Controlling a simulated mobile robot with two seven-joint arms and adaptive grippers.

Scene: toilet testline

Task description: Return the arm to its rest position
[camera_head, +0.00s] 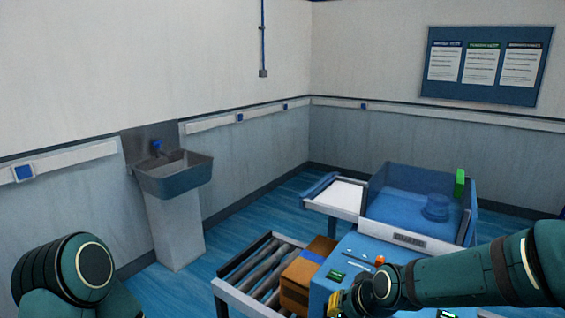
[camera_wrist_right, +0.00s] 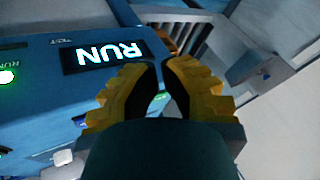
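My right arm comes in from the right in the head view. Its yellow-fingered gripper (camera_head: 340,302) is at the lower edge, beside the front of the blue machine (camera_head: 350,262). In the right wrist view the two yellow fingers with dark pads (camera_wrist_right: 158,72) are close together, with only a narrow gap and nothing held between them. A lit "RUN" display (camera_wrist_right: 103,56) on the blue panel is just left of the fingers. My left arm shows only as a rounded dark green link at the lower left of the head view. Its gripper is out of view.
A roller conveyor (camera_head: 232,291) and a brown box (camera_head: 298,280) stand left of the machine. Behind is a blue-walled tank (camera_head: 395,202) with a white side tray (camera_head: 338,194). A sink (camera_head: 173,180) stands at the left wall. Blue floor between them is clear.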

